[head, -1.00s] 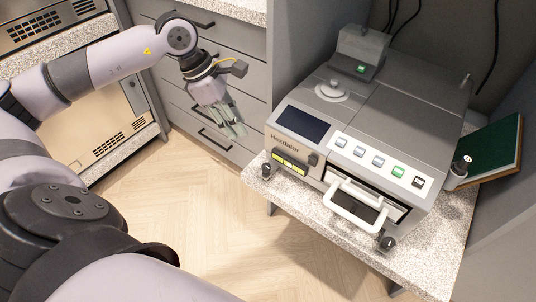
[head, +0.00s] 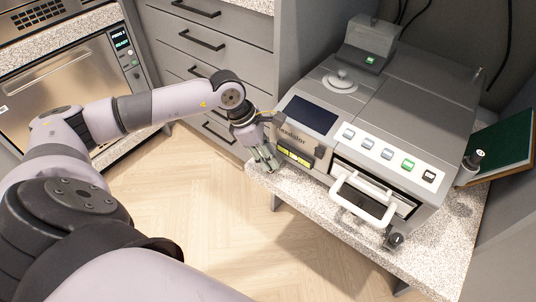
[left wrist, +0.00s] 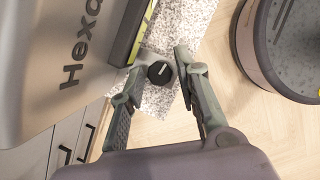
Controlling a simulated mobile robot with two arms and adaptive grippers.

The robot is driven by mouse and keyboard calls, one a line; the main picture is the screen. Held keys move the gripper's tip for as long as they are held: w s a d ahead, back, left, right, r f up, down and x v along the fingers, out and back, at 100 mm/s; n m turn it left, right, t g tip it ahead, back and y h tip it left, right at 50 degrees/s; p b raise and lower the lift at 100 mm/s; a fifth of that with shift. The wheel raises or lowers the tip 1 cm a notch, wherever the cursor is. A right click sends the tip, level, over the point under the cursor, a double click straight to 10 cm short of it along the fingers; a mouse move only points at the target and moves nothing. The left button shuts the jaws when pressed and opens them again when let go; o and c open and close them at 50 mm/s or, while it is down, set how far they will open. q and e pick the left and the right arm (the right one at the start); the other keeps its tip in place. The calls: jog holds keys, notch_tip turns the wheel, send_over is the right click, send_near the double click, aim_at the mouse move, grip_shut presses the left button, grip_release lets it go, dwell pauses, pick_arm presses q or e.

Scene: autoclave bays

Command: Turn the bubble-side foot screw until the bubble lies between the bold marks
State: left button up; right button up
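The bubble-side foot screw, a black knob with a white line (left wrist: 160,72), shows in the left wrist view between the two fingertips of my left gripper (left wrist: 157,74). The fingers are apart with gaps beside the knob. In the head view my left gripper (head: 266,160) is at the front left corner of the grey Hexdalor machine (head: 390,110), and hides that screw. The yellow-green level vial (head: 295,156) is on the machine's front, just right of the gripper; its bubble and marks are too small to read. My right gripper is out of view.
A second black foot screw (head: 394,240) is at the machine's front right corner. A white handle (head: 362,203) juts out from the front. The speckled counter (head: 450,245) ends close by. A green board (head: 503,143) stands at the right.

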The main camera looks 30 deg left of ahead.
pick_arm(q)
jog(key=shift+c, duration=0.2)
grip_shut()
jog(key=shift+n, duration=0.3)
jog(key=n+t+y+b, duration=0.1)
jog(key=n, duration=0.2)
jog(key=shift+s+d+f, duration=0.1)
jog(key=n+t+y+b, duration=0.1)
jog(key=n, duration=0.2)
jog(key=shift+d+n, duration=0.1)
jog(key=shift+n, duration=0.3)
jog(key=shift+n+b, duration=0.3)
jog(key=shift+b, duration=0.05)
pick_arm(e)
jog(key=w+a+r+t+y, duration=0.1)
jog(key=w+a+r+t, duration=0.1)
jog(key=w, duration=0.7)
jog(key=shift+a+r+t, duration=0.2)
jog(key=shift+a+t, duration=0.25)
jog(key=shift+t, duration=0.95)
pick_arm(q)
jog(key=shift+o, duration=0.2)
grip_release()
